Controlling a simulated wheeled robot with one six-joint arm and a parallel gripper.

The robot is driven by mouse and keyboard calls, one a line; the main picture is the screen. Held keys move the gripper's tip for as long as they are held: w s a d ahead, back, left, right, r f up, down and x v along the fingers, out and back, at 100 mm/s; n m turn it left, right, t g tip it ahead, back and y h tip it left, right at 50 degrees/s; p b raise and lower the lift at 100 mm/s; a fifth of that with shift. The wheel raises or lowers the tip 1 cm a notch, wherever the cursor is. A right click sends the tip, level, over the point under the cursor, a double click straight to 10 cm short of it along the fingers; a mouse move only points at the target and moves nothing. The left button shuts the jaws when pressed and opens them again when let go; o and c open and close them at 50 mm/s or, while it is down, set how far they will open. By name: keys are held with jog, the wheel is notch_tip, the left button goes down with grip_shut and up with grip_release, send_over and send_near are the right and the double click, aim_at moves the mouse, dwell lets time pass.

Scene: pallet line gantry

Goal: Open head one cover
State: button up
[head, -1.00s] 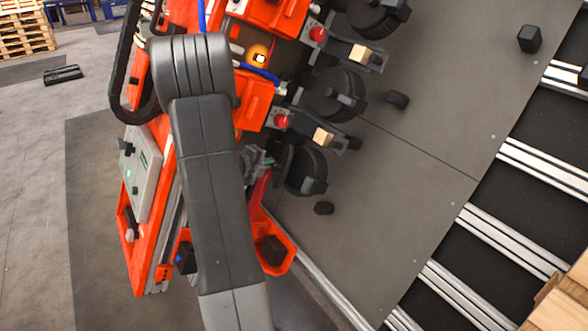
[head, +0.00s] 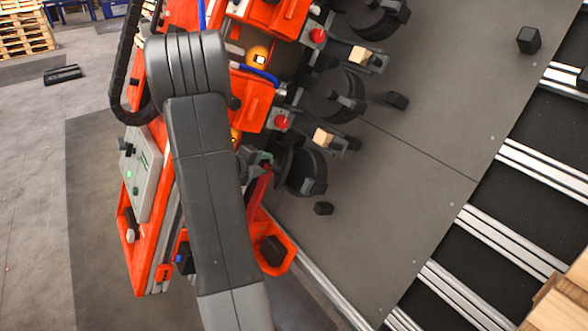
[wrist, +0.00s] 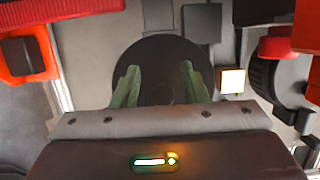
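My gripper (head: 262,160) is beside the orange machine in the head view, at its nearest black wheel (head: 306,171); my arm hides part of it. In the wrist view its green fingertips (wrist: 161,86) are apart with nothing clearly held between them. A dark round disc (wrist: 160,60) lies behind and between them. A red bar (head: 258,192) shows just below my gripper in the head view. Orange covers or housings (head: 254,100) sit along the machine, partly behind my arm. No label shows which one is head one. A red ribbed part (wrist: 75,10) is at the wrist view's upper left.
Red buttons (head: 281,122) and pale blocks (head: 323,138) stick out near the wheels. A grey control panel (head: 143,172) and an orange tray (head: 284,250) are close to my arm. Grey floor plates (head: 420,120) lie right of the machine, with small black blocks on them.

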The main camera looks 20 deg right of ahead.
jog(key=s+a+r+p, duration=0.2)
jog(key=a+r+p, duration=0.1)
jog(key=a, duration=0.4)
jog(key=shift+s+r, duration=0.3)
jog(key=shift+r, duration=0.2)
jog(key=s+a+r, duration=0.1)
jog(key=s+r, duration=0.1)
jog(key=s, duration=0.7)
jog(key=shift+a+r+p, duration=0.15)
jog(key=shift+a+p, duration=0.05)
jog(key=shift+p, duration=0.15)
jog(key=shift+w, duration=0.1)
jog(key=w+d+f, duration=0.1)
jog(key=w+f, duration=0.1)
jog(key=w, duration=0.7)
jog(key=shift+d+f, duration=0.2)
jog(key=shift+d, duration=0.1)
jog(key=shift+s, duration=0.1)
